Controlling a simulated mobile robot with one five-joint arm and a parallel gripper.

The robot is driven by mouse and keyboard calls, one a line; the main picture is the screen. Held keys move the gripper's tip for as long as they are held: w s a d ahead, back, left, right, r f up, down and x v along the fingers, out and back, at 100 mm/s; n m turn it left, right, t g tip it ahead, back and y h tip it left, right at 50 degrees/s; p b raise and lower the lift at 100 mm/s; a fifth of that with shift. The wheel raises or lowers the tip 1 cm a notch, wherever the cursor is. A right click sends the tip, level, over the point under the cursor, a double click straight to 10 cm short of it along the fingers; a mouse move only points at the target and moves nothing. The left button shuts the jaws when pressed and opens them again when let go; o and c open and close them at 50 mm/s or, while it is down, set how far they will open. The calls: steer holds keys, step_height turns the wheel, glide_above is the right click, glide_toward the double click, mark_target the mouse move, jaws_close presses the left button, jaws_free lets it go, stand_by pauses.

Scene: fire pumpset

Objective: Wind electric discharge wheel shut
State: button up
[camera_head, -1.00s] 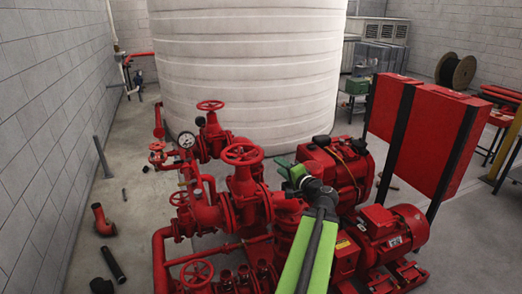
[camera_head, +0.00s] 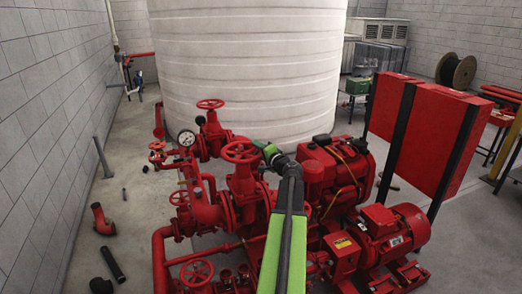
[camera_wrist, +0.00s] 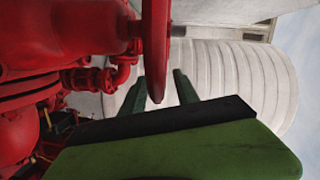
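A red handwheel (camera_head: 240,152) tops the valve in the middle of the pumpset, the wheel closest to my gripper; I take it as the electric discharge wheel. My gripper (camera_head: 262,147) is at the right side of its rim in the head view. In the wrist view the wheel (camera_wrist: 157,45) shows edge-on, its lower end between the two dark green fingers of my gripper (camera_wrist: 158,82). The fingers are apart, with a visible gap on each side of the rim. Contact with the rim cannot be made out.
Another red handwheel (camera_head: 210,104) stands behind, and a lower one (camera_head: 197,272) in front. A pressure gauge (camera_head: 187,138) is to the left. The red engine (camera_head: 335,170) and motor (camera_head: 395,230) lie to the right. A large white tank (camera_head: 245,70) stands behind. Floor at left is mostly free.

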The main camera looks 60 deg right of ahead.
jaws_close()
stand_by(1.3)
